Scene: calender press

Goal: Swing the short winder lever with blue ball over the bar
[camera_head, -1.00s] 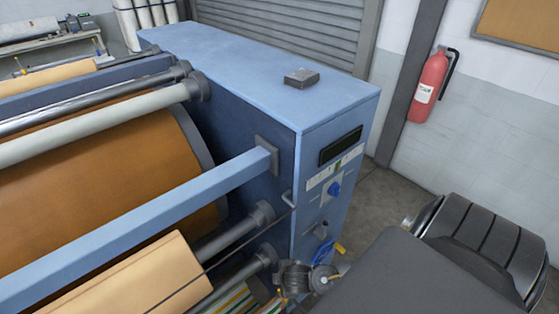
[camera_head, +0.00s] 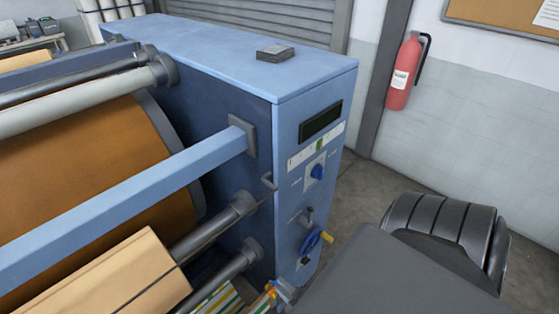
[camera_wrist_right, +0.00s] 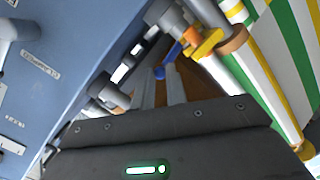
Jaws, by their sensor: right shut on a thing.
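In the right wrist view, the two grey fingers of my right gripper (camera_wrist_right: 162,78) come close together around a small blue ball (camera_wrist_right: 160,72). A short blue lever part (camera_wrist_right: 173,52) runs up and right from it. My right gripper is shut on the ball; the fingers hide most of it. In the head view the lever cannot be made out, and only small parts near the bottom edge show beside the machine's lower corner. My left gripper is not in view.
The blue machine cabinet (camera_head: 225,50) carries a blue handwheel (camera_head: 311,243) with a yellow handle. A light-blue crossbar (camera_head: 130,190) and rollers extend left. In the right wrist view, a yellow-orange part (camera_wrist_right: 205,43) sits beside the lever, and striped material (camera_wrist_right: 270,60) lies right.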

